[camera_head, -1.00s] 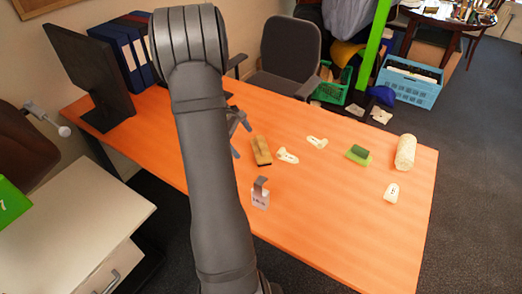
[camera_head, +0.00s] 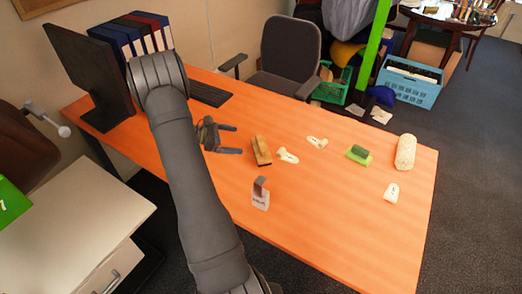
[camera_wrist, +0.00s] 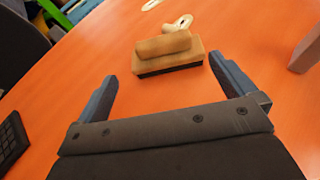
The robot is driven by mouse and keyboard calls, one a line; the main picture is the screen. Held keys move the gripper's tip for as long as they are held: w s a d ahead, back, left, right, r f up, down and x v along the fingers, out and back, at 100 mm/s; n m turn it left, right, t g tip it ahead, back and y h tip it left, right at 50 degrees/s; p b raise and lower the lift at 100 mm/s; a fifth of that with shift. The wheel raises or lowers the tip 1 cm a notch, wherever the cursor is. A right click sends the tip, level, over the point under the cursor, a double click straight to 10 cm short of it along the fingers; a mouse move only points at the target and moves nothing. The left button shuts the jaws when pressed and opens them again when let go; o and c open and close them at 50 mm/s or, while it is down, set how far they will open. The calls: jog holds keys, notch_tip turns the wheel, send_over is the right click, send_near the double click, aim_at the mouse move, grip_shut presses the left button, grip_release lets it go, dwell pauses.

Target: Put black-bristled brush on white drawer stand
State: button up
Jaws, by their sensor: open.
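The brush (camera_head: 261,151) lies on the orange table, with a wooden back and handle and a dark bristle strip along its lower side. In the wrist view the brush (camera_wrist: 168,53) is ahead of the jaws, beyond the fingertips and untouched. My gripper (camera_head: 238,140) is open and empty, just left of the brush in the head view; its two fingers show in the wrist view (camera_wrist: 163,70).
A small tagged holder (camera_head: 261,193) stands in front of the brush. Pale labelled pieces (camera_head: 287,156), a green sponge-like block (camera_head: 359,154) and a cream roll (camera_head: 405,152) lie to the right. A monitor (camera_head: 90,75), keyboard (camera_head: 209,93) and binders (camera_head: 133,35) are at the back left.

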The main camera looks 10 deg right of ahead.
aim_at(260, 142)
jog(key=x, duration=1.3)
jog(key=shift+s+d, duration=0.2)
jog(key=c, duration=0.9)
jog(key=shift+r, duration=0.15)
jog(key=shift+r, duration=0.5)
notch_tip(260, 142, up, 3)
jog(key=shift+f, duration=0.15)
jog(key=s+d+r, duration=0.2)
jog(key=s, duration=0.1)
jog(key=s+d+r, duration=0.2)
jog(key=s+d, duration=0.1)
jog(key=s+d+r, duration=0.2)
jog(key=r, duration=0.1)
jog(key=shift+s+d+r, duration=0.1)
jog(key=shift+s+d, duration=0.2)
jog(key=shift+s, duration=0.1)
